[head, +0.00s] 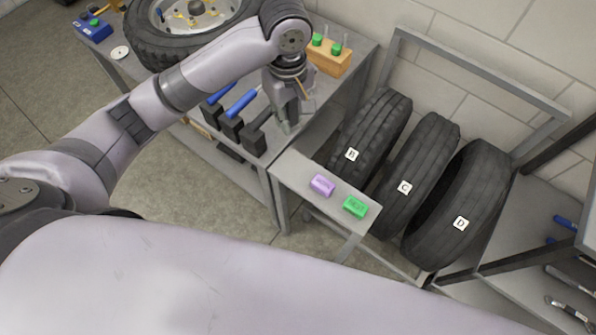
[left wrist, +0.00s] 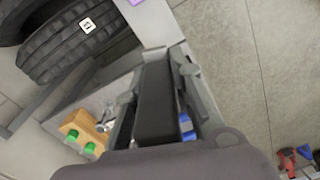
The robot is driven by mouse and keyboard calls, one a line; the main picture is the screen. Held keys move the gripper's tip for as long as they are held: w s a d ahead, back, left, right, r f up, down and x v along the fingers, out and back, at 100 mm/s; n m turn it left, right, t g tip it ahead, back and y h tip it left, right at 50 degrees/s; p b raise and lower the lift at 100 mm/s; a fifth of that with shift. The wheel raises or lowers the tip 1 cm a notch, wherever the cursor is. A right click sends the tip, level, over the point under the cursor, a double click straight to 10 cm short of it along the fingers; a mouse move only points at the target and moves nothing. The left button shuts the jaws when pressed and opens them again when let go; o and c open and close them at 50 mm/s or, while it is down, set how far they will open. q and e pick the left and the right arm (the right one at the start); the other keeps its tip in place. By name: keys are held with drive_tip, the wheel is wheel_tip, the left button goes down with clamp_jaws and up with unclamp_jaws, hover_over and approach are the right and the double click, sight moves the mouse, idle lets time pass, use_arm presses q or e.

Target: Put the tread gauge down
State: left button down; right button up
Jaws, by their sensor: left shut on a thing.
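My left gripper (head: 288,122) reaches down over the end of the workbench (head: 345,72), to the right of the blue-handled mallets (head: 238,112). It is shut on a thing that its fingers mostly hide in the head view. In the left wrist view a long dark block, which I take as the tread gauge (left wrist: 156,105), shows between the two fingers. Its full shape is hidden, and I cannot tell whether it touches the bench. My right gripper is not in view.
A wooden block with green pegs (head: 330,55) stands behind the gripper. A tire on a rim (head: 165,45) lies on the bench. A lower shelf (head: 295,170) holds a purple block (head: 322,185) and a green block (head: 355,207). Tires B, C and D (head: 460,205) stand in a rack.

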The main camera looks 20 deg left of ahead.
use_arm(q)
drive_tip(key=f+n, duration=0.1)
drive_tip(key=f, duration=0.1)
drive_tip(key=w+f+n, duration=0.1)
drive_tip(key=f+n, duration=0.1)
drive_tip(key=b, duration=0.1)
hover_over(295, 169)
wheel_tip(295, 169, down, 10)
wheel_tip(295, 169, down, 4)
drive_tip(key=shift+s+a, duration=0.1)
drive_tip(key=shift+f, duration=0.3)
wheel_tip(295, 169, down, 4)
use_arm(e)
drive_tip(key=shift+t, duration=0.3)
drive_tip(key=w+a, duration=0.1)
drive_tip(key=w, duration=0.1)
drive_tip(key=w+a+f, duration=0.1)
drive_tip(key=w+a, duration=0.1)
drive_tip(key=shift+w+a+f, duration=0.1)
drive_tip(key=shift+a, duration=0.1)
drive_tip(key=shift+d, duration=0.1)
